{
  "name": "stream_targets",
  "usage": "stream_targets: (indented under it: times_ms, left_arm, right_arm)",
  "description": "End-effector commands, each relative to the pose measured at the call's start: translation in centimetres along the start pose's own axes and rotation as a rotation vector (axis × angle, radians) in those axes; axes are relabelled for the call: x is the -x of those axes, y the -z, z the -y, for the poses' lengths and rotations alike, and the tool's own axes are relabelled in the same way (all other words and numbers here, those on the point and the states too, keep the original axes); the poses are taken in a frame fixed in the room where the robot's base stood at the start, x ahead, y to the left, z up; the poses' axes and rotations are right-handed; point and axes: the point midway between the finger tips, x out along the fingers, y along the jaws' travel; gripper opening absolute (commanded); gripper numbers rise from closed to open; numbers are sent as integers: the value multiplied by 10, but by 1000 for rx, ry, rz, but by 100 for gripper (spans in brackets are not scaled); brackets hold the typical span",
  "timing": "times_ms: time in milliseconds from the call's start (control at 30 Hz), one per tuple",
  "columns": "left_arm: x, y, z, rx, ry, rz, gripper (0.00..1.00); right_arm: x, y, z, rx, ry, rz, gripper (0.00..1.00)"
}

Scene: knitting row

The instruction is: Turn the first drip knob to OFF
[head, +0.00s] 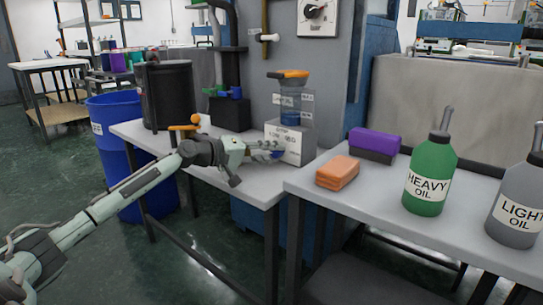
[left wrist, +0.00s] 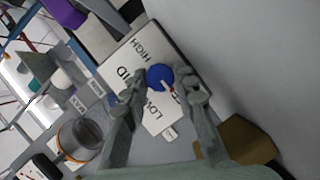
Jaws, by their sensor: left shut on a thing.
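A blue round drip knob (left wrist: 159,77) sits on the face of a white box (left wrist: 145,62) printed with HIGH, a partly readable MID, and LOW. A further label beside LOW is partly hidden by a finger. The knob's pale pointer with a red mark points to the lower right in the left wrist view, toward that hidden label. My left gripper (left wrist: 168,88) is shut on the knob, one finger on each side. In the head view my left gripper (head: 264,150) reaches the front of the white box (head: 291,146). My right gripper is not in view.
A clear reservoir with an orange top (head: 288,74) stands on the box. An orange-handled item (head: 184,127) lies on the left bench, near my arm. An orange block (head: 338,172), a purple block (head: 374,140) and oil bottles (head: 430,178) stand on the right table.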

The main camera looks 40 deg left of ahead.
Motion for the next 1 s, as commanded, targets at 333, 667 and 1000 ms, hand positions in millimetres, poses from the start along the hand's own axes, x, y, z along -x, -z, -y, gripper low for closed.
stream_targets:
  times_ms: [333, 667, 1000]
  left_arm:
    - [0, 2, 0, 21, -8, -3, 0]
    - [0, 1, 0, 20, -7, -2, 44]
    - [0, 1, 0, 10, -4, 0, 48]
  right_arm:
    - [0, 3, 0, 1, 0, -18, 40]
    - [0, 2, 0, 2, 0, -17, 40]
    - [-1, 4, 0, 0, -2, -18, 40]
